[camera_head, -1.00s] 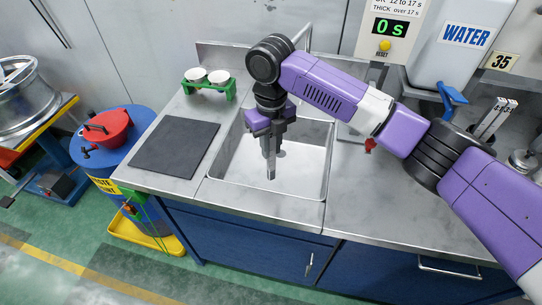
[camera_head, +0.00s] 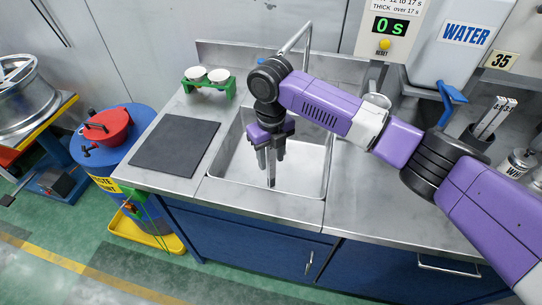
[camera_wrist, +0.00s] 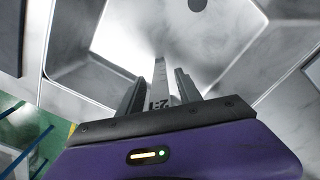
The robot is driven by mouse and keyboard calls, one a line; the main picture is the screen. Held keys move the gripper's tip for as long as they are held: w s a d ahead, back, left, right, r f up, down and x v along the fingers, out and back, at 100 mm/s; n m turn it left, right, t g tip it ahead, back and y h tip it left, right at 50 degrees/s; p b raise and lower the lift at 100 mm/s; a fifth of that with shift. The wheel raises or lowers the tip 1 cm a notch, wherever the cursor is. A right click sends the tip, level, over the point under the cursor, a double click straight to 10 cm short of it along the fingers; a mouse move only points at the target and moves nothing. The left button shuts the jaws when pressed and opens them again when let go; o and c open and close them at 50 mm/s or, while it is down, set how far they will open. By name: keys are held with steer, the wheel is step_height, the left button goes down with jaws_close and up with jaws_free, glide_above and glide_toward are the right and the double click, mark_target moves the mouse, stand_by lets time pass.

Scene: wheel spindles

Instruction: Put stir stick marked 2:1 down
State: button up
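The stir stick marked 2:1 (camera_wrist: 160,85) is a flat grey strip, with its marking seen upside down in the wrist view. It also shows in the head view (camera_head: 271,170), about upright, its lower end over or in the sink basin (camera_head: 313,165). My gripper (camera_wrist: 160,92) points down over the sink in the head view (camera_head: 270,158). Its fingers stand apart on both sides of the stick, with gaps visible between stick and fingers. I cannot tell whether the stick's lower end touches the sink bottom.
A dark mat (camera_head: 174,148) lies left of the sink. A green rack with white cups (camera_head: 207,80) stands behind it. The faucet (camera_head: 297,38) rises behind my arm. Other sticks (camera_head: 493,118) stand in a holder at the right. The front counter right of the sink is clear.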

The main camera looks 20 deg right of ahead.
step_height(320, 180, up, 12)
steer(key=shift+r+b, duration=0.15)
steer(key=shift+b, duration=0.45)
stand_by(0.5)
